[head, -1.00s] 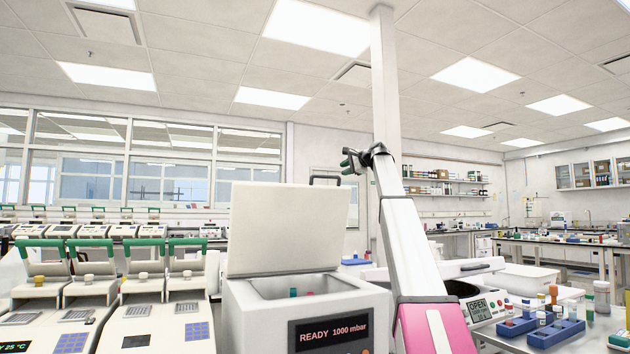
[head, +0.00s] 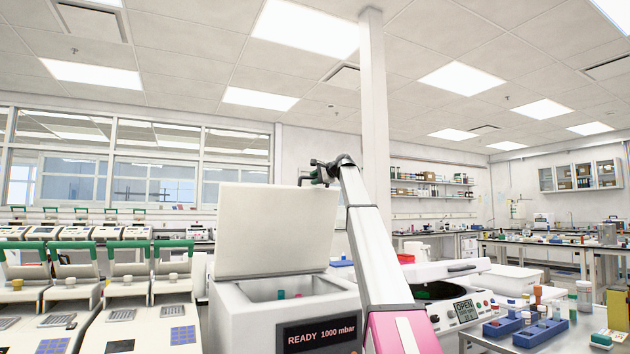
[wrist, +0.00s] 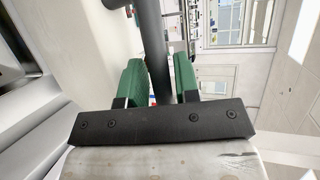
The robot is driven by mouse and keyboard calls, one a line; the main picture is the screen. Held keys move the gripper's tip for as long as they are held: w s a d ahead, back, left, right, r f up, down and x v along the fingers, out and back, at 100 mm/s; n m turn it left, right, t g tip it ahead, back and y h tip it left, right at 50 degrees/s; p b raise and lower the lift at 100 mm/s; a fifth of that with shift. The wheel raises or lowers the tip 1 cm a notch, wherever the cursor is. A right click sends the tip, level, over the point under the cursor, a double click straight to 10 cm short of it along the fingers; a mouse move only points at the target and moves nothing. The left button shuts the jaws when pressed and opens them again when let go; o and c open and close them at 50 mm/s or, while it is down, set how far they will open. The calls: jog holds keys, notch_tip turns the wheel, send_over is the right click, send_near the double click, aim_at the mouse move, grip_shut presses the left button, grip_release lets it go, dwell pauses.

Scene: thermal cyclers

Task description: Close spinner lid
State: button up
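The white lid (head: 272,235) of the machine reading READY 1000 mbar (head: 318,330) stands raised at its back in the head view. A dark bar handle (head: 303,179) is at the lid's top right corner. My gripper (head: 321,172) is at this handle, with my arm reaching up from the lower right. In the wrist view, my gripper's two green fingers (wrist: 158,80) stand apart on either side of a dark bar (wrist: 152,40), apparently the handle. Narrow gaps seem to show beside the bar; contact is unclear. The lid's hinge is hidden.
Several thermal cyclers (head: 125,310) stand close on the left. Blue tube racks (head: 541,333) and bottles are further right. A white column (head: 374,120) rises behind my arm.

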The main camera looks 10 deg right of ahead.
jog(key=shift+w, duration=0.1)
grip_shut()
jog(key=s+d+f+n+t+y, duration=0.1)
jog(key=s+d+f+t+y, duration=0.2)
jog(key=s+f, duration=0.7)
jog(key=s+d+f+n+t+y, duration=0.15)
jog(key=s+d+f, duration=0.4)
jog(key=s, duration=0.75)
jog(key=shift+n+t+y, duration=0.45)
jog(key=shift+n+y, duration=0.2)
jog(key=shift+s+d+f, duration=0.2)
jog(key=shift+s+f, duration=1)
jog(key=shift+f, duration=3.55)
jog(key=shift+s+d+f, duration=0.25)
jog(key=shift+s+f, duration=1)
jog(key=shift+f, duration=3.5)
jog(key=shift+s+d+f, duration=0.2)
jog(key=shift+s+f, duration=1)
jog(key=shift+f, duration=3.55)
